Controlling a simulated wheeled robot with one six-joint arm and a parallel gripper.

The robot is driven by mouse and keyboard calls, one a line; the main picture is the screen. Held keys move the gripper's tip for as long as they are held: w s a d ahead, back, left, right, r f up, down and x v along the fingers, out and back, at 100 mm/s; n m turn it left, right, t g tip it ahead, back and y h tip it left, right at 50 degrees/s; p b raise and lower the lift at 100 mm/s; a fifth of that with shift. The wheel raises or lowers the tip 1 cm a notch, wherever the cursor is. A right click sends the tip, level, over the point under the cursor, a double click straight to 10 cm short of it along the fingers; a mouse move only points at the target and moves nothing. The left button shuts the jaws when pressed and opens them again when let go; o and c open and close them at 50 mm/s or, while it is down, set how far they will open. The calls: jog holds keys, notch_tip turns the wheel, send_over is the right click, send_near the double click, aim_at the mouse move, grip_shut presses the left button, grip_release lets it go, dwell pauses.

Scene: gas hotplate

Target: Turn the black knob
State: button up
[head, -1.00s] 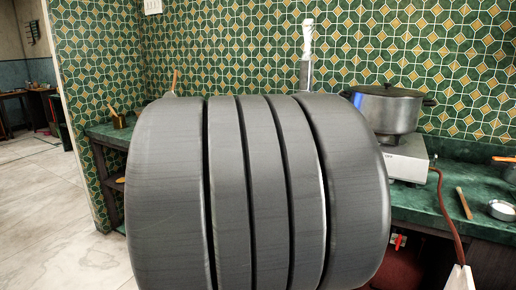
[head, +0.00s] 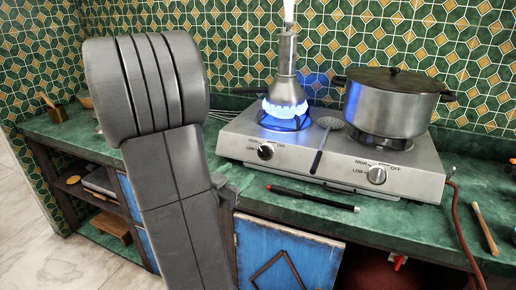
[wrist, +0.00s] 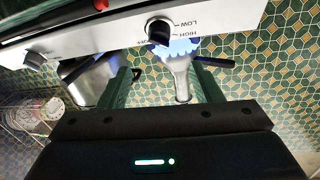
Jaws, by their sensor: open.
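The black knob (head: 266,151) is on the front of the silver gas hotplate (head: 228,146), at its left, beside HIGH, LOW and OFF marks. In the wrist view the black knob (wrist: 158,31) shows upside down near the top. A silver knob (head: 376,175) is on the right of the front panel. My gripper (wrist: 165,82) is open and empty in the wrist view, its fingers either side and the knob beyond them, apart.
A lidded pot (head: 388,105) stands on the right burner. A skimmer (head: 325,135) leans over the hotplate's front edge. A black-and-red stick (head: 310,198) lies on the green counter in front. A red hose (head: 456,220) hangs at right.

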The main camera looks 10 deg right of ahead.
aim_at(261, 152)
jog(key=x, duration=1.3)
jog(key=shift+c, duration=0.5)
jog(key=c, duration=0.9)
jog(key=shift+m+h, duration=0.3)
jog(key=shift+m, duration=0.2)
jog(key=m+g, duration=0.1)
jog(key=m, duration=0.1)
jog(key=m+g+p, duration=0.1)
jog(key=m+g, duration=0.1)
jog(key=shift+w+r+m+h, duration=0.1)
jog(key=shift+r+m+h, duration=0.1)
jog(key=shift+m+h, duration=0.15)
jog(key=m+g+p, duration=0.3)
jog(key=m, duration=0.2)
jog(key=shift+w+m, duration=0.1)
jog(key=shift+m, duration=0.15)
